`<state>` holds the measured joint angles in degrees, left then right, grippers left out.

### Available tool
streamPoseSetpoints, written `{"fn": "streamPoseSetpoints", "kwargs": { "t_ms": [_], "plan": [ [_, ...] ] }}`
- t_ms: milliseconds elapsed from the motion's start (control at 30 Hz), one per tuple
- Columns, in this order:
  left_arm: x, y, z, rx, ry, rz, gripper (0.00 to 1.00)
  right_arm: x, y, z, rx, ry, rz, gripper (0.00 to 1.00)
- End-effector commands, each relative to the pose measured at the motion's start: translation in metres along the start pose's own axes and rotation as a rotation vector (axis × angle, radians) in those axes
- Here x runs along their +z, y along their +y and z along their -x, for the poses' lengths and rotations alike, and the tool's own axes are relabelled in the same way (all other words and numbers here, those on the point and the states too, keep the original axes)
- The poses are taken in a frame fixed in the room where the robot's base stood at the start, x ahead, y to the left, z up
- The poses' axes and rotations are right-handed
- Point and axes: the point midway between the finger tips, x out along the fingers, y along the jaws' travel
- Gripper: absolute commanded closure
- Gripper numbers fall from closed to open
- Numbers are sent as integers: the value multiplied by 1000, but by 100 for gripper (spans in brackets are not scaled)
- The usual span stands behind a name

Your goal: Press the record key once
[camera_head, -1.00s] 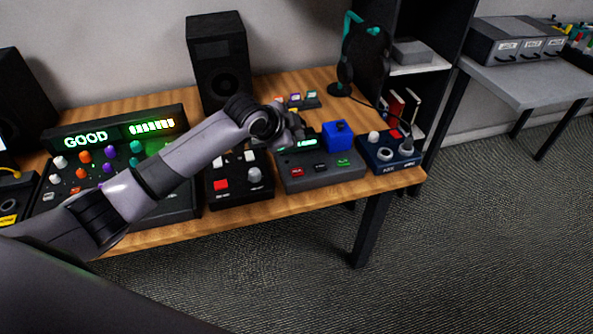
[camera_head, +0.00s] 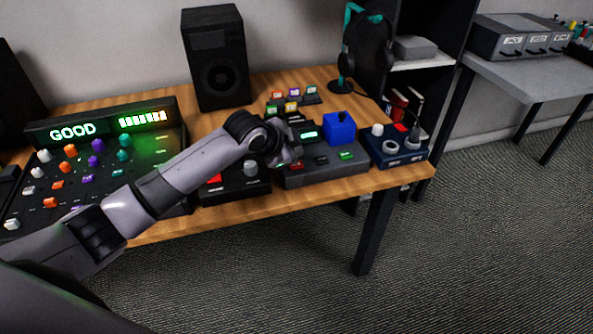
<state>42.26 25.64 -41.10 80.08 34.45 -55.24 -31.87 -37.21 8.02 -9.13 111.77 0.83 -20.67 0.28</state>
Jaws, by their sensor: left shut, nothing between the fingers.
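A grey recorder box (camera_head: 318,173) with a small lit green display (camera_head: 309,135) and a blue block (camera_head: 339,129) on it stands near the table's front right. Its front has a red-marked key (camera_head: 296,167), a dark key with a red mark (camera_head: 321,160) and a green-marked key (camera_head: 347,155). The key labels are too small to read, so I cannot tell which is the record key. My left gripper (camera_head: 292,158) is shut and empty, with its tips at the red-marked key on the left. I cannot tell whether they touch it. My right gripper is not in view.
A mixing console (camera_head: 165,192) with a "GOOD" display stands left, partly behind my left arm. A black box with a red button (camera_head: 214,180) and a blue box (camera_head: 382,152) flank the recorder. A speaker (camera_head: 215,60) and headphones stand behind.

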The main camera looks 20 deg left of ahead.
Motion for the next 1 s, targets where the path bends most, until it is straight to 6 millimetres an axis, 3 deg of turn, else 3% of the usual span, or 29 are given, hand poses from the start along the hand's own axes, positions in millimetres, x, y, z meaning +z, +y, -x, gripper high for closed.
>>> {"fn": "streamPoseSetpoints", "kwargs": {
  "t_ms": [1000],
  "plan": [
    [3,4,-5,1,0,-1,100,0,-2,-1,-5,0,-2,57]
  ]
}}
